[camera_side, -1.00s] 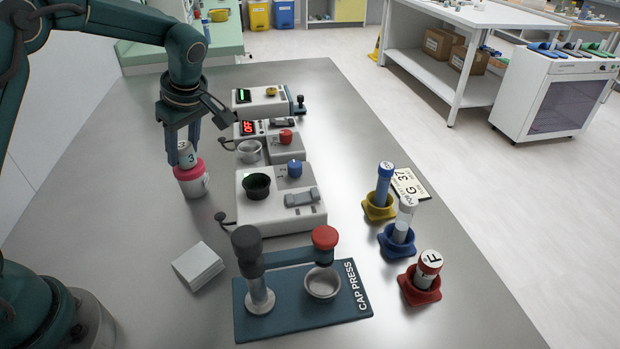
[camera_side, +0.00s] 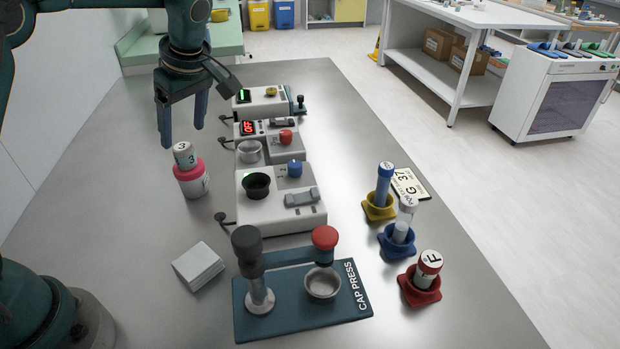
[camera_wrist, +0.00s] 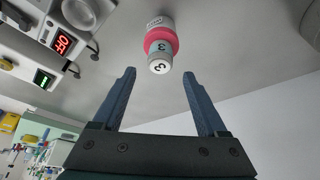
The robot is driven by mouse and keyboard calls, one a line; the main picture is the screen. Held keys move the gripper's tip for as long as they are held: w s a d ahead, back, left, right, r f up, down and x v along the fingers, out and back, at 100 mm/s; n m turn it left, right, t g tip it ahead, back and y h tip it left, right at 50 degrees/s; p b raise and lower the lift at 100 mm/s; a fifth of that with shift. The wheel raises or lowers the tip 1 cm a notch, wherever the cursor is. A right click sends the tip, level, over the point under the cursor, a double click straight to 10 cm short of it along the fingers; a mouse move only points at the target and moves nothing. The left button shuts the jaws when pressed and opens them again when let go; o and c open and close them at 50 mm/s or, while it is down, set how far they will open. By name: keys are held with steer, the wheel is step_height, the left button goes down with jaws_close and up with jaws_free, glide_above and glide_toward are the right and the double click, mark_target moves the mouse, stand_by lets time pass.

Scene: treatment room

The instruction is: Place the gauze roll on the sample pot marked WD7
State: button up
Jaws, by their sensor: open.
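A small white-grey roll marked 3, which looks like the gauze roll (camera_side: 184,155), stands on the pink lid of a white sample pot (camera_side: 193,184) at the left of the steel table. The roll looks upright and close to the lid's middle. The pot's label is too small to read. My gripper (camera_side: 182,132) is open and empty, above and apart from the roll. In the wrist view, the roll (camera_wrist: 160,64) and the pot (camera_wrist: 160,22) appear beyond my open fingertips (camera_wrist: 159,74), with nothing between the fingers.
A row of devices (camera_side: 270,208) stands right of the pot. A cap press (camera_side: 345,306) is at the front and a white block (camera_side: 198,265) to its left. Tubes in yellow, blue (camera_side: 396,243) and red holders stand at the right. Table around the pot is clear.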

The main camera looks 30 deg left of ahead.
steer(key=s+d+r+m+t+h, duration=0.1)
steer(key=s+d+r+m, duration=0.35)
steer(key=r, duration=0.35)
steer(key=s+d+f+m+t+h, duration=0.1)
steer(key=s+d+f+m+t, duration=0.1)
steer(key=s+m, duration=0.4)
steer(key=s+d+f+m+t+h, duration=0.2)
steer(key=s+d+f+m, duration=0.1)
steer(key=s+m, duration=0.3)
steer(key=shift+s+d+f+m+t+h, duration=0.15)
steer(key=shift+s+d+m+t+h, duration=0.2)
steer(key=shift+d+m, duration=0.45)
